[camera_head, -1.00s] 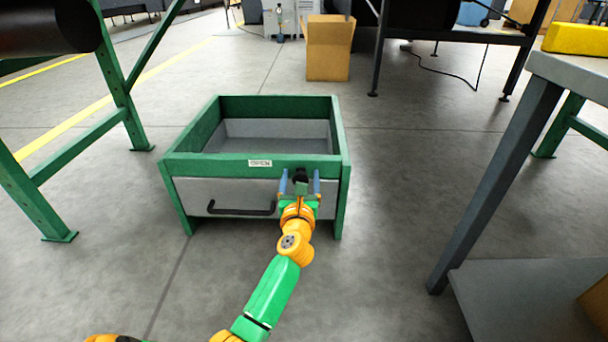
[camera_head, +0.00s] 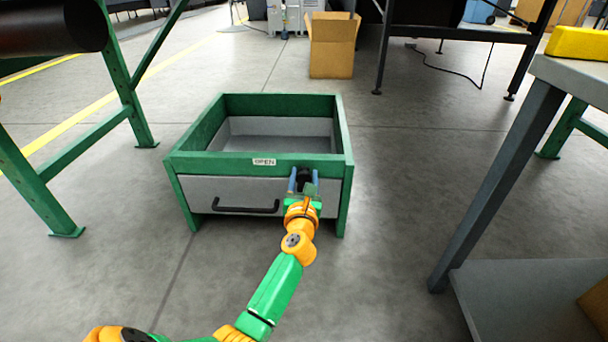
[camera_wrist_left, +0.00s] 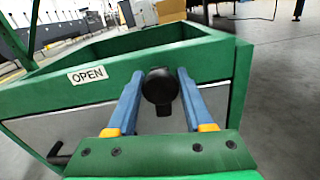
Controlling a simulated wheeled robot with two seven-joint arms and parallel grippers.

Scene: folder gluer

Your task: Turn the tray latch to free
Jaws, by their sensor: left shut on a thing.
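The tray latch is a black round knob (camera_wrist_left: 159,88) on the upper right of the green tray unit's front. In the head view the latch (camera_head: 304,175) is partly covered by my gripper. My left gripper (camera_head: 304,184) has its two blue fingers on either side of the latch. In the left wrist view the left gripper (camera_wrist_left: 158,100) is shut on the latch, and the wrist is tilted relative to the tray front. The green tray unit (camera_head: 190,141) stands on the floor with a grey drawer front (camera_head: 240,191). My right gripper is not in view.
A black bar handle (camera_head: 246,207) is on the drawer front, left of my gripper. An "OPEN" label (camera_head: 264,162) is on the green rim. A grey table (camera_head: 500,170) stands at right and a green frame (camera_head: 125,95) at left. Bare floor surrounds the tray unit.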

